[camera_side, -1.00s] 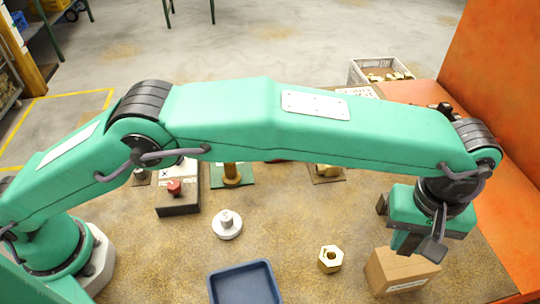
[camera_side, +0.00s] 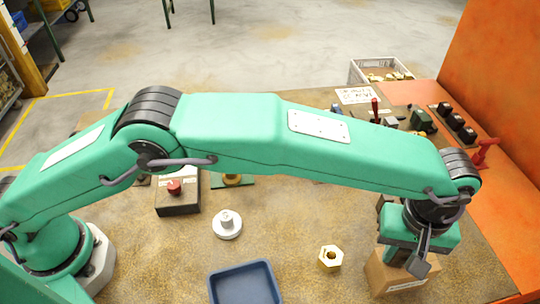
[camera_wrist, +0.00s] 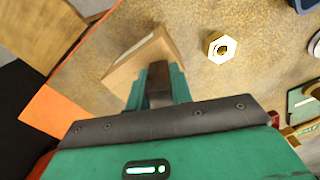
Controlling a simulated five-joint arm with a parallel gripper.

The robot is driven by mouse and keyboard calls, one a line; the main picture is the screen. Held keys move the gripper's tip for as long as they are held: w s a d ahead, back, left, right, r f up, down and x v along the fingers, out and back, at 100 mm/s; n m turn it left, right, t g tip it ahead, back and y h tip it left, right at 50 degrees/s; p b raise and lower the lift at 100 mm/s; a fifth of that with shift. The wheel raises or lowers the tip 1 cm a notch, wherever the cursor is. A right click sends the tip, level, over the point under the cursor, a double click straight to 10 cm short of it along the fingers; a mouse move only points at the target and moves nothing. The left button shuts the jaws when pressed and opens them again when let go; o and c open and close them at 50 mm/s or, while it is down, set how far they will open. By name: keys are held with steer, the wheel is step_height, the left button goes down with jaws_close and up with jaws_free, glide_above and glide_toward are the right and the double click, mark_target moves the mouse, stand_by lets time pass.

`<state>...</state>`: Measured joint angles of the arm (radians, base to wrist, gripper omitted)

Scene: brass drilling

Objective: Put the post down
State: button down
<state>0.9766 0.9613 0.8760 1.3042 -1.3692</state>
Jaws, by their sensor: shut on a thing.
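My gripper (camera_side: 408,262) is at the right of the bench, pointing down at a cardboard box (camera_side: 400,282). In the wrist view its fingers (camera_wrist: 160,90) overlap the box (camera_wrist: 128,68). I cannot tell whether the fingers touch the box. A brass piece (camera_side: 232,180) stands on a green plate (camera_side: 217,182) behind my arm; its upper part is hidden.
A brass hex nut (camera_side: 330,258) lies left of the box. A blue tray (camera_side: 243,285), a white knobbed disc (camera_side: 227,224) and a red-button box (camera_side: 177,202) stand further left. An orange wall (camera_side: 505,75) borders the right. Bench between nut and disc is clear.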

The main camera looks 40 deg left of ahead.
steer(key=c, duration=1.3)
jaws_free()
steer(key=shift+f, duration=0.1)
steer(key=shift+o, duration=0.2)
steer(key=shift+r, duration=6.1)
